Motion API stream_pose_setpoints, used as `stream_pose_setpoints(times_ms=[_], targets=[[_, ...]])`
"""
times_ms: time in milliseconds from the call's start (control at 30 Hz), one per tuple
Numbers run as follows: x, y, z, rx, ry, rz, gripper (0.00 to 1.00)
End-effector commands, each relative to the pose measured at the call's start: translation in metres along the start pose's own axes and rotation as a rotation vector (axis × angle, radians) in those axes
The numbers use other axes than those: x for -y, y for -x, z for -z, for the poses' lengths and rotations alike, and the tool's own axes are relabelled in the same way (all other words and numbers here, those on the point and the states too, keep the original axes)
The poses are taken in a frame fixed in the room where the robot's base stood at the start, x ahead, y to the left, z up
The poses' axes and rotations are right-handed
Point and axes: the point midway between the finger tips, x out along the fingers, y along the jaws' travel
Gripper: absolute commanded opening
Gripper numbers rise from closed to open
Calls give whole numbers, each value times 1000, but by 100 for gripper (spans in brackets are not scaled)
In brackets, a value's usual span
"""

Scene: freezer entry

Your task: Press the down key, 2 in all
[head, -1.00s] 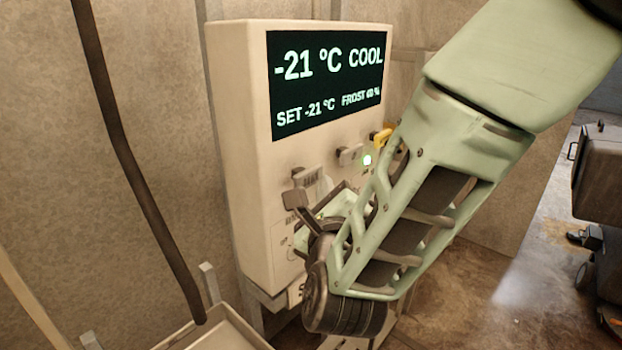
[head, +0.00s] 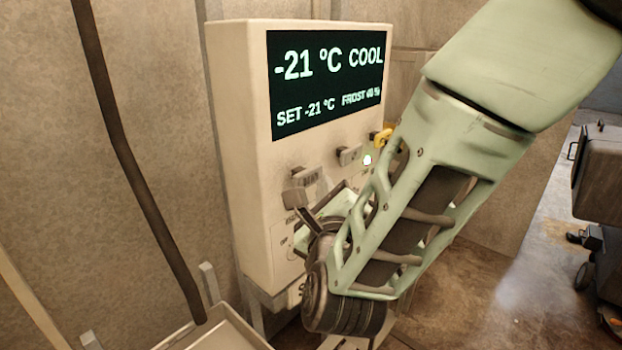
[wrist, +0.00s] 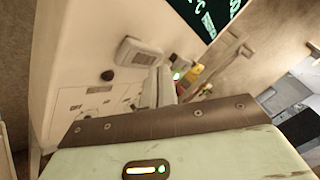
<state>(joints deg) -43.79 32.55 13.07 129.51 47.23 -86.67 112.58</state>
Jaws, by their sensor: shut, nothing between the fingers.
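The cream control box (head: 238,150) carries a dark display (head: 325,82) reading -21 °C, COOL, SET -21 °C. Two grey keys sit below the display: a left key (head: 306,175) and a right key (head: 349,155). I cannot read which is the down key. My gripper (head: 297,198) is shut and empty, its tip just below the left key in the head view; I cannot tell whether it touches the panel. In the wrist view the closed fingers (wrist: 164,88) rise past a grey key (wrist: 137,50) and hide part of the panel.
A lit green lamp (head: 367,160) and a yellow part (head: 383,138) are right of the keys. A dark round knob (wrist: 107,75) shows on the panel. A dark hose (head: 125,150) hangs at left above a pale tray (head: 225,328). A dark cart (head: 600,175) stands at far right.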

Motion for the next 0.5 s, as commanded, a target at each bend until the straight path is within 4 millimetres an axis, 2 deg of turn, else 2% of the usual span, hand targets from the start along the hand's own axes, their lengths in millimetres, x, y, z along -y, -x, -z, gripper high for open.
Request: stream_pose_setpoints(times_ms=[500], targets=[[-4,-6,-4,0,-1,1,0]])
